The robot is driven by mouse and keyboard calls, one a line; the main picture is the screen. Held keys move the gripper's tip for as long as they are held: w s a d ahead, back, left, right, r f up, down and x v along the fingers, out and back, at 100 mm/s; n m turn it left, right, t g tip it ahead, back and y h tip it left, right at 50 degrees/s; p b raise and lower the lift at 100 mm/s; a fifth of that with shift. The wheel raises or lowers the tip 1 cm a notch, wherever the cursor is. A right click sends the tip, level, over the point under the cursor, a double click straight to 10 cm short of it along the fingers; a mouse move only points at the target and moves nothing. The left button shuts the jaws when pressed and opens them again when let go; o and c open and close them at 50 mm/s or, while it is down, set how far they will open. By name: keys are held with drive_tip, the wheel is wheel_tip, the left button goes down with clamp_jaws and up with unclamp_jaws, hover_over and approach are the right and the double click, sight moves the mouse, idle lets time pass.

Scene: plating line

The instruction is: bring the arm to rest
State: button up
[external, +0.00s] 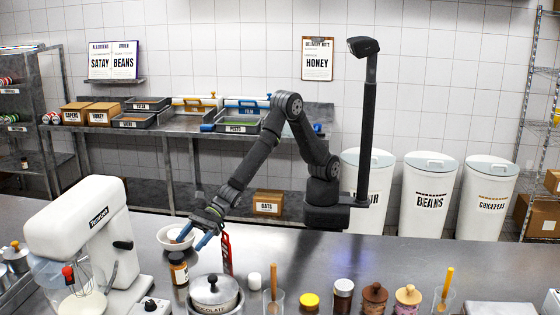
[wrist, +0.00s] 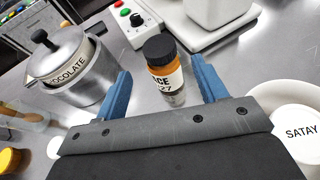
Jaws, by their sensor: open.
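My gripper (external: 194,236) has blue fingers and is open, low over the steel counter at the left middle of the external view. In the wrist view the gripper (wrist: 160,85) shows its two fingers wide apart. An amber jar with a black lid and a partly readable label (wrist: 166,75) stands upright beyond and between the fingertips, and I cannot tell whether it lies within their reach. The same jar (external: 178,270) stands just below the gripper in the external view. My gripper appears empty. My arm bends up and over from its base at the right.
A white mixer (external: 85,235) stands at the left. Several jars and shakers (external: 375,297) line the front edge.

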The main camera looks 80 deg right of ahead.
sight(173, 258)
drive_tip(key=x, duration=0.9)
drive_tip(key=shift+a+f, duration=0.1)
drive_tip(key=shift+a, duration=0.15)
drive_tip(key=shift+w+a, duration=0.1)
drive_tip(key=shift+a, duration=0.05)
drive_tip(key=shift+r, duration=1.05)
